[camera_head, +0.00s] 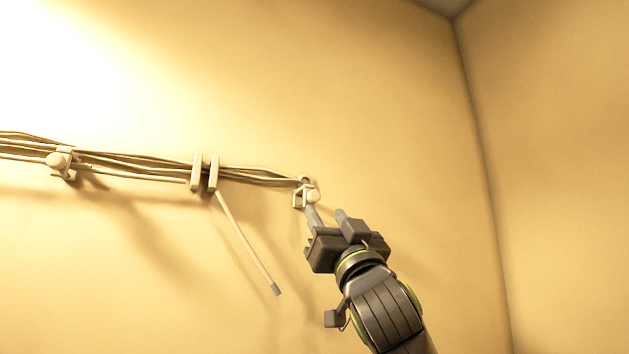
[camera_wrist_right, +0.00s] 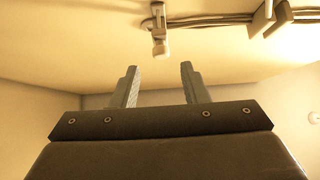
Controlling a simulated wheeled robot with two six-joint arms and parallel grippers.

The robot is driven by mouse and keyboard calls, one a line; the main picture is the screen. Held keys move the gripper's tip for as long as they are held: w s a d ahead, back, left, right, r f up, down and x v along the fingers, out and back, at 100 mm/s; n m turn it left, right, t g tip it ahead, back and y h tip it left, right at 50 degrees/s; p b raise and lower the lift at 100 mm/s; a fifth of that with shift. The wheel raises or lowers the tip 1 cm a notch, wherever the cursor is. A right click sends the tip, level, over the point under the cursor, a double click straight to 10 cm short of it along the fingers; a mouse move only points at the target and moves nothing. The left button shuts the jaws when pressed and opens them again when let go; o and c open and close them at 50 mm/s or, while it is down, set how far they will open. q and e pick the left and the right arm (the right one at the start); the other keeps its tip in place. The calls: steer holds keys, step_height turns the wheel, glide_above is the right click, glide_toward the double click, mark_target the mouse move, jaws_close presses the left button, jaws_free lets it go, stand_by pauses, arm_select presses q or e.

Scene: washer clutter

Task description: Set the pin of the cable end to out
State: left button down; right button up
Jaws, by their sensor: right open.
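A pale clip with a round knob-like pin (camera_head: 312,196) holds the right end of the cable bundle (camera_head: 258,173) against the wall. My right gripper (camera_head: 326,214) is just below and to the right of this clip, its fingers apart. In the right wrist view the open fingers (camera_wrist_right: 158,68) show with nothing between them. The pin (camera_wrist_right: 161,48) hangs beyond the fingertips, in line with the gap and apparently apart from them. Whether the pin stands in or out is hard to tell. My left gripper is not in view.
A loose pale cable with a dark tip (camera_head: 276,289) hangs left of my right gripper. A double bracket (camera_head: 204,173) and another knobbed clip (camera_head: 61,161) hold the bundle further left. The wall right of the gripper is bare up to the corner (camera_head: 481,150).

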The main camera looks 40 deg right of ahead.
mark_target(315, 197)
steer(key=p+x, duration=0.3)
steer(key=x, duration=0.3)
steer(key=shift+w+r+p, duration=0.1)
steer(key=shift+r+p, duration=0.25)
steer(key=shift+r, duration=0.05)
steer(key=shift+w+d+r+p, duration=0.1)
steer(key=shift+w+r+p, duration=0.2)
steer(key=shift+w, duration=0.05)
jaws_close()
